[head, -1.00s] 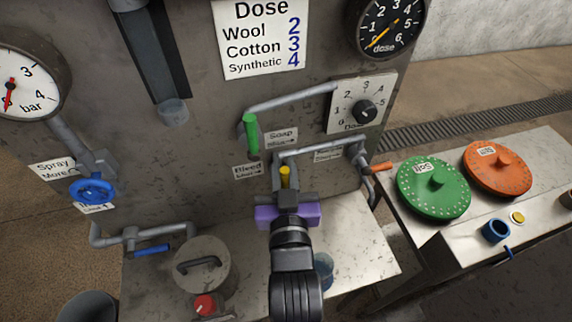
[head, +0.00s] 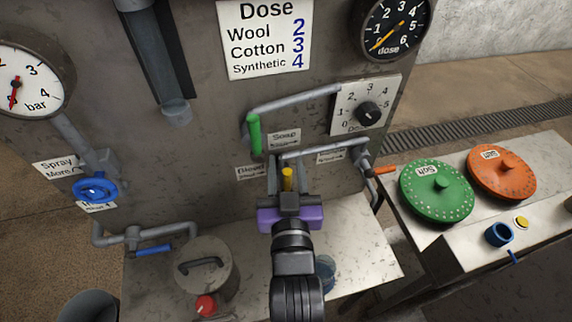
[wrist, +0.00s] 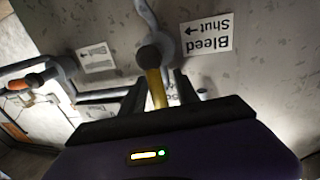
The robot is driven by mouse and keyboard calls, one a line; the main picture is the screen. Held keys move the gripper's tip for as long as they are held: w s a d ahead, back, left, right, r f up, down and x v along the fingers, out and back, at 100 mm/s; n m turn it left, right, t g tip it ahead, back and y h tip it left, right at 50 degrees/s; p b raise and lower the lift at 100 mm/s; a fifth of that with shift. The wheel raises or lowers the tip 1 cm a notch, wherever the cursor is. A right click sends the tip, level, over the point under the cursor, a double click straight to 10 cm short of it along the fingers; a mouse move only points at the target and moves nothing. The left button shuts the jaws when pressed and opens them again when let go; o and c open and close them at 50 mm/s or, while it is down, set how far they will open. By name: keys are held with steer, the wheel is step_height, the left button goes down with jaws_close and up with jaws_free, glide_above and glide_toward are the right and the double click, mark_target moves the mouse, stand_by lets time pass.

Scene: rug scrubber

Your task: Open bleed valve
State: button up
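The bleed valve's yellow lever (head: 287,179) stands out from the grey machine panel, right of the "Bleed Shut" label (head: 251,172). My gripper (head: 288,182) is at the lever, pointing at the panel, its fingers apart. In the wrist view the yellow lever (wrist: 157,88) rises between my two dark fingers with a visible gap on each side. The bleed label (wrist: 207,32) appears upside down there, with its arrow. The lever's lower part is hidden by my gripper.
A green lever (head: 254,135) hangs above left and an orange handle (head: 384,169) sticks out right. A grey pipe (head: 320,150) runs just above my gripper. The blue lever (head: 154,250) and lidded pot (head: 204,265) are lower left. The pressure gauge (head: 30,85) reads low.

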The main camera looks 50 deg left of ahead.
steer(key=b+v, duration=0.1)
steer(key=v, duration=0.6)
steer(key=shift+s+d, duration=0.15)
steer(key=shift+d, duration=0.1)
steer(key=shift+d+b, duration=0.1)
steer(key=shift+b, duration=0.2)
steer(key=shift+s+d+f, duration=0.15)
steer(key=shift+s+d, duration=0.1)
steer(key=shift+s, duration=0.05)
steer(key=b, duration=0.3)
glide_toward(287, 183)
steer(key=v, duration=0.3)
